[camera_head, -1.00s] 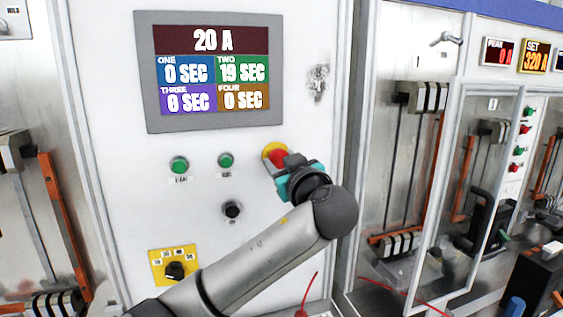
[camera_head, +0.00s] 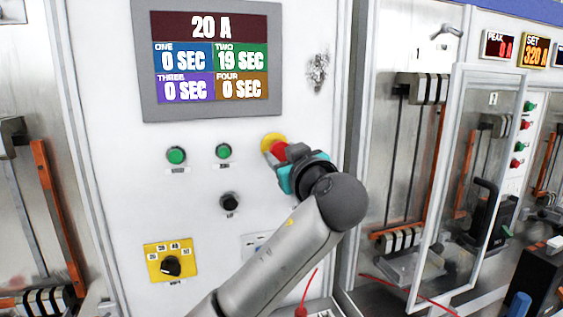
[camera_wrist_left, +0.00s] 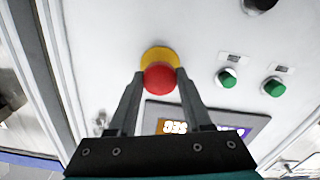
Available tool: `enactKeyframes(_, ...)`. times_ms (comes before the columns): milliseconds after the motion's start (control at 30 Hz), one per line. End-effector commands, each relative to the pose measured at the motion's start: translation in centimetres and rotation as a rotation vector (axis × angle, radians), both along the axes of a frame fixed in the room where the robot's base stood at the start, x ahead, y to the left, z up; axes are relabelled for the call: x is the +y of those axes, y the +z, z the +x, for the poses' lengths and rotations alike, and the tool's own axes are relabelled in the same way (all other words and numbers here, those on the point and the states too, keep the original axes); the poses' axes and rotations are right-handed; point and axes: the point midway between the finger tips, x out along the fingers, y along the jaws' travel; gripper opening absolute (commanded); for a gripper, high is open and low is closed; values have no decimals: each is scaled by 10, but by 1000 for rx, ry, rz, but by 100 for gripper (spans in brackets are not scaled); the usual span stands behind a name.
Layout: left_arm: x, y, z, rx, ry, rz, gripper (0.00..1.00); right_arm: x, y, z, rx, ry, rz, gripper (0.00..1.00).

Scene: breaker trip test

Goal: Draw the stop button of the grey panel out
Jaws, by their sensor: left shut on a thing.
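The stop button (camera_head: 278,149) is a red mushroom head on a yellow round base, on the right side of the grey panel (camera_head: 300,212). My left gripper (camera_head: 290,153) is at the button, its arm reaching up from below. In the left wrist view the red stop button (camera_wrist_left: 159,79) sits between the two fingertips of my left gripper (camera_wrist_left: 157,85), which are shut on its sides. The yellow base (camera_wrist_left: 160,56) shows behind the red head. In the head view the gripper partly hides the button's right side. My right gripper is not in view.
The panel has a display (camera_head: 210,58), two green buttons (camera_head: 176,155), a black knob (camera_head: 230,202) and a yellow selector plate (camera_head: 171,261). To the right stands an open clear-paned door frame (camera_head: 440,200). A red cable (camera_head: 400,288) lies near the lower right.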

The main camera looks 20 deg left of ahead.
Motion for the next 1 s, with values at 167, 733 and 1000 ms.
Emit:
enactKeyframes(167,-2,-2,-1,4,-3,0,0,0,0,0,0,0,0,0)
enactKeyframes(733,0,-2,0,5,1,-1,81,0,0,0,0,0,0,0)
enactKeyframes(1000,-12,-3,-15,3,-3,-2,81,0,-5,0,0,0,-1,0)
